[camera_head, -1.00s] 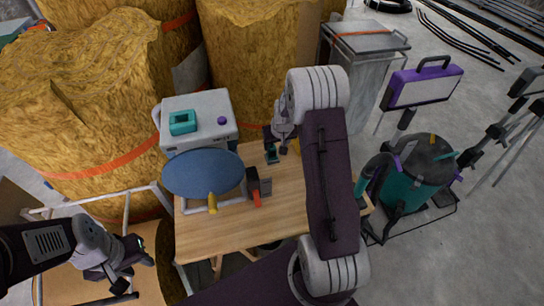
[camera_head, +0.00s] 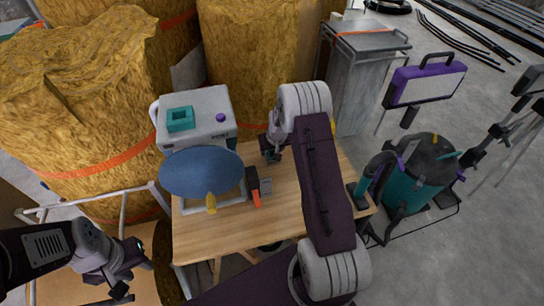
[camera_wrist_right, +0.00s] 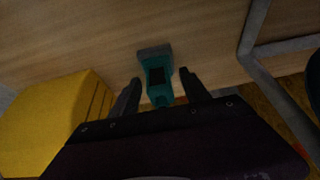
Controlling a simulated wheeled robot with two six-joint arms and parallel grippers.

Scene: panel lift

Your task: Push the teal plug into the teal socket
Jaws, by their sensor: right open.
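The teal plug (camera_wrist_right: 158,77), with a grey end and a dark patch, lies over the wooden table in the right wrist view. My right gripper (camera_wrist_right: 160,82) is open, with one finger on each side of the plug; I cannot tell whether they touch it. In the head view my right gripper (camera_head: 271,153) is low over the table's back edge and largely hides the plug. The teal socket (camera_head: 181,119) is a square block on top of the light grey box (camera_head: 207,103). My left gripper (camera_head: 132,278) is at lower left, away from both; its jaw opening is unclear.
A blue oval panel (camera_head: 202,174) and a black-orange tool (camera_head: 254,187) are on the table (camera_head: 230,230), left of my right gripper. A purple knob (camera_head: 220,117) is beside the socket. A yellow object (camera_wrist_right: 55,125) is close to my right gripper. The front tabletop is clear.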

